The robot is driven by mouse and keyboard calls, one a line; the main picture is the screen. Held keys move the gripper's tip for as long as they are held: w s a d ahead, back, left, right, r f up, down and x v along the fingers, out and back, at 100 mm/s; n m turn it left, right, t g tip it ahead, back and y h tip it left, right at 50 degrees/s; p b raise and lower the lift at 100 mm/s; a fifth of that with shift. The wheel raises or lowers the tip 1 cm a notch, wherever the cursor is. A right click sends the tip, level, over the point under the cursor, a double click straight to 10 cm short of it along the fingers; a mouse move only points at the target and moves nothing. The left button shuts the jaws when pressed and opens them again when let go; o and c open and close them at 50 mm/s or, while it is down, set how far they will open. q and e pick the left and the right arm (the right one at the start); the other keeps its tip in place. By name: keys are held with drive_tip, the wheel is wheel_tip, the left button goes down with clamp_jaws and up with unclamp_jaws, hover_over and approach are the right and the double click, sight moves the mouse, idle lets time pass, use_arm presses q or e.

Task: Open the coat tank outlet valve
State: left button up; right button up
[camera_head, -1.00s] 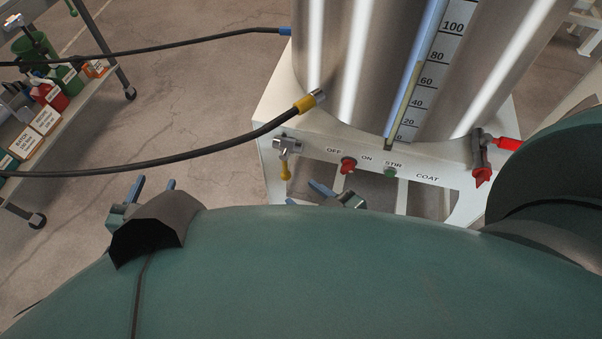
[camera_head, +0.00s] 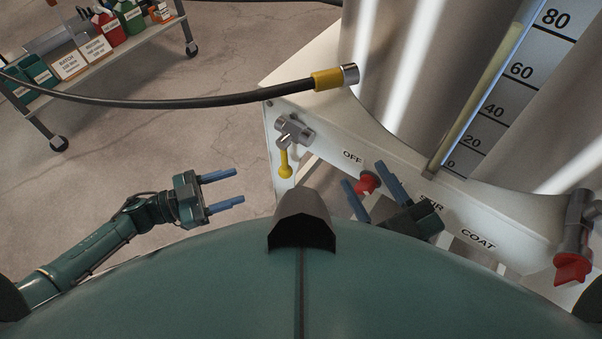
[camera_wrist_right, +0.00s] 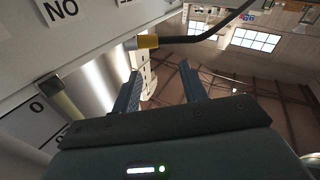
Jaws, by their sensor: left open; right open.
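The coat tank (camera_head: 400,70) stands on a white base labelled COAT. A small metal valve with a yellow handle (camera_head: 285,165) sits at the base's left end, its handle hanging down. Another metal valve with a red handle (camera_head: 572,268) is at the right. I cannot tell from labels which is the outlet valve. My left gripper (camera_head: 240,188) is open and empty, left of the yellow-handled valve and apart from it. My right gripper (camera_head: 364,174) is open over the base front, close to the red OFF/ON knob (camera_head: 367,183); it also shows open in the right wrist view (camera_wrist_right: 160,75).
A black hose with a yellow collar (camera_head: 327,79) crosses above the yellow-handled valve; its end also shows in the wrist view (camera_wrist_right: 147,41). A shelf cart (camera_head: 120,60) with bottles and boxes stands at upper left. The floor between is clear.

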sight(286, 170)
use_arm(q)
drive_tip(key=b+x, duration=0.2)
drive_tip(key=x, duration=1.1)
drive_tip(key=shift+d+f, duration=0.1)
drive_tip(key=shift+s, duration=0.1)
drive_tip(key=shift+c, duration=0.4)
clamp_jaws()
